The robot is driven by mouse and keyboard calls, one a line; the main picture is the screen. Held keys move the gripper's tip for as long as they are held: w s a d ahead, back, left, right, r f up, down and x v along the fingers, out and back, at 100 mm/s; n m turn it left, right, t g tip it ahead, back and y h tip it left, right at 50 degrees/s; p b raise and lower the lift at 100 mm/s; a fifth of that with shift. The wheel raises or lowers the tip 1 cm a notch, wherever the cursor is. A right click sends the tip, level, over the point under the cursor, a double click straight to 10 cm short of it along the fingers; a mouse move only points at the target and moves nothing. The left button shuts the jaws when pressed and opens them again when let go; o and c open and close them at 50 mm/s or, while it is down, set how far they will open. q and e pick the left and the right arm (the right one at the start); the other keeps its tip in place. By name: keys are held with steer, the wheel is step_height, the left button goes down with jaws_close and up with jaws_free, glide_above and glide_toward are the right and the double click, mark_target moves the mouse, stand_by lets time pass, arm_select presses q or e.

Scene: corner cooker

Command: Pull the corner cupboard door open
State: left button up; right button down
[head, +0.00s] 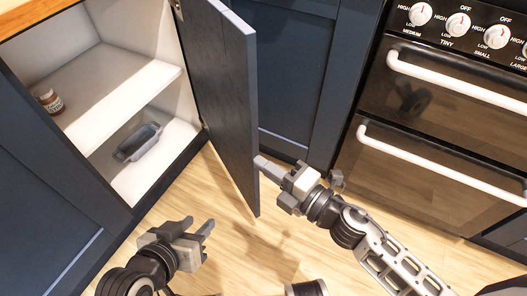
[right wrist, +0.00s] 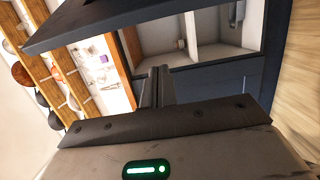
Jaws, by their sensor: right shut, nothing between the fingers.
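The corner cupboard door (head: 222,90) is dark blue and stands swung well open, its free edge toward me. In the right wrist view the door (right wrist: 110,22) crosses the top. The cupboard (head: 112,85) is open to its pale inside. My right gripper (head: 262,164) is shut and empty, its tips at the door's free edge in the head view; I cannot tell if they touch. The fingers (right wrist: 158,85) show closed together in the right wrist view. My left gripper (head: 206,228) is empty, low in front of the cupboard, its fingers apart.
Inside the cupboard are a small jar (head: 47,99) on the shelf (head: 115,92) and a grey dish (head: 138,141) below. The cooker (head: 440,130) with white bar handles stands at the right. Wooden floor (head: 250,245) lies clear around the door's lower edge.

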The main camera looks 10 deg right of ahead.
mark_target(253, 138)
steer(key=w, duration=0.2)
steer(key=w+a, duration=0.1)
steer(key=w, duration=0.2)
steer(key=w+a, duration=0.1)
steer(key=w, duration=0.1)
steer(key=shift+w+a, duration=0.1)
steer(key=shift+w, duration=0.2)
arm_select(q)
steer(key=shift+r, duration=0.25)
arm_select(e)
steer(key=shift+r, duration=0.1)
arm_select(q)
steer(key=shift+r, duration=0.1)
arm_select(e)
steer(key=shift+w, duration=0.1)
